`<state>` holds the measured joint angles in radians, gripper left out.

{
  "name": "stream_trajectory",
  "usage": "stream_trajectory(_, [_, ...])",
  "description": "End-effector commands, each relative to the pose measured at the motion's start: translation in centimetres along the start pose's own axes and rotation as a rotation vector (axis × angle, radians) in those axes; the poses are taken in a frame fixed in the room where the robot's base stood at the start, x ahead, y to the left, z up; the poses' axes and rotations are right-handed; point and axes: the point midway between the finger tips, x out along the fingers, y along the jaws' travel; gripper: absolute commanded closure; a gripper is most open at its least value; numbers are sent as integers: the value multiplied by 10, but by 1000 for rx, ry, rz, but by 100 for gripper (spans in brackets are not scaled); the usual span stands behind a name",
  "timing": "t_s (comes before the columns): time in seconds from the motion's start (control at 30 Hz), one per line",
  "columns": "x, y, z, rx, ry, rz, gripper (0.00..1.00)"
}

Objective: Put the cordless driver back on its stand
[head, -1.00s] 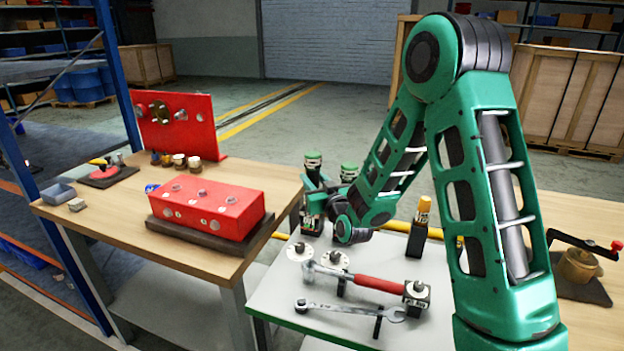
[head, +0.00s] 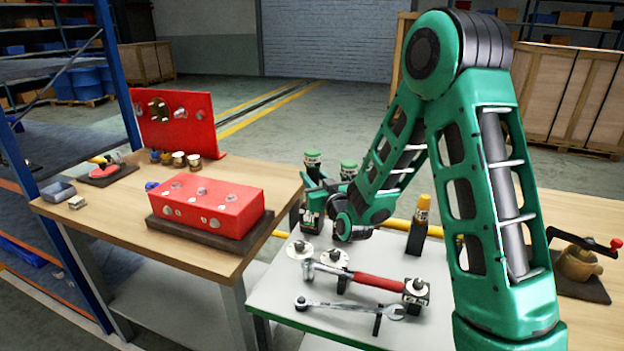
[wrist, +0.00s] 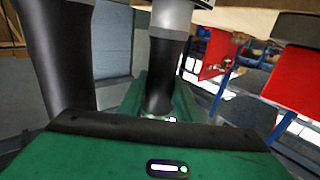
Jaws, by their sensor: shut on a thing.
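The cordless driver (head: 311,208) is a dark upright tool with a green top and a white-marked lower body, at the back left of the grey bench. My gripper (head: 328,200) is shut on it; its fingertips are mostly hidden behind my wrist. In the wrist view the driver's green base (wrist: 120,160), with a black upper edge and a small lit display, fills the foreground.
On the grey bench (head: 275,300) lie a red-handled hammer (head: 375,282) and a wrench (head: 350,307), near several round metal parts. A wooden bench with a red block (head: 208,203) is at left.

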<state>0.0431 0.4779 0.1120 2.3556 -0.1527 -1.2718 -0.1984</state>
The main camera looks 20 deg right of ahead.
Motion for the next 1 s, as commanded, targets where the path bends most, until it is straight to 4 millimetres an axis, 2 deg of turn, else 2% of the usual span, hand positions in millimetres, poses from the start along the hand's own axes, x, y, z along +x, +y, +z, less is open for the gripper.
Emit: stream_trajectory(1.0, [1, -1, 12, 2, 2, -2, 100])
